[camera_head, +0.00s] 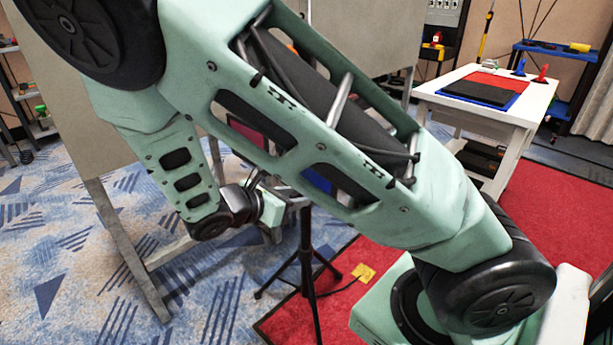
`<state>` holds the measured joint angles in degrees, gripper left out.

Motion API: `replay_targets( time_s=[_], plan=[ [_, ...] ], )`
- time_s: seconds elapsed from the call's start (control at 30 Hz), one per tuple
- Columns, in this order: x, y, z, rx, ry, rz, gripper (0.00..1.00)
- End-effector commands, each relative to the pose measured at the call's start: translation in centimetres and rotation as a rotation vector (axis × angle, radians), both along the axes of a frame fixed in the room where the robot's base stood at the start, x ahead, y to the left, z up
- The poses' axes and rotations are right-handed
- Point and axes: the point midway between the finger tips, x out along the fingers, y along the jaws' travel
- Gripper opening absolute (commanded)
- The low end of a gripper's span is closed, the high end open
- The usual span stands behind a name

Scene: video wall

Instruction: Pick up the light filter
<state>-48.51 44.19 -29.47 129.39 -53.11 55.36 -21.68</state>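My own green arm crosses the middle of the view and hides much of what lies behind it. My gripper (272,208) shows only in part below the arm, at the top of a black tripod stand (305,250); its fingers cannot be made out. Through the arm's openings I see a dark pink patch (248,135) and a blue patch (317,180) near the stand's top. They may be coloured filters, but I cannot tell. Flat red (497,80), black (475,92) and blue (512,101) sheets lie on a white table at the right.
The white table (540,97) also bears a blue cone (520,67) and a red cone (542,74). Large grey panels (90,75) stand behind my arm. A yellow piece (364,272) and a cable lie on the red carpet. Blue patterned carpet (60,260) is open at left.

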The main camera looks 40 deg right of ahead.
Motion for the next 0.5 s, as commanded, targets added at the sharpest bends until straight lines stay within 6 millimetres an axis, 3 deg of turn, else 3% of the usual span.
replay_targets(
  time_s=[0.3,0.43,0.5],
  plan=[
    [0.03,-0.61,-0.2,-0.001,0.0,0.001,0.38],
    [0.03,-0.59,-0.2,0.0,0.0,0.001,0.02],
    [0.03,-0.59,-0.2,0.0,0.0,0.001,0.0]
  ],
)
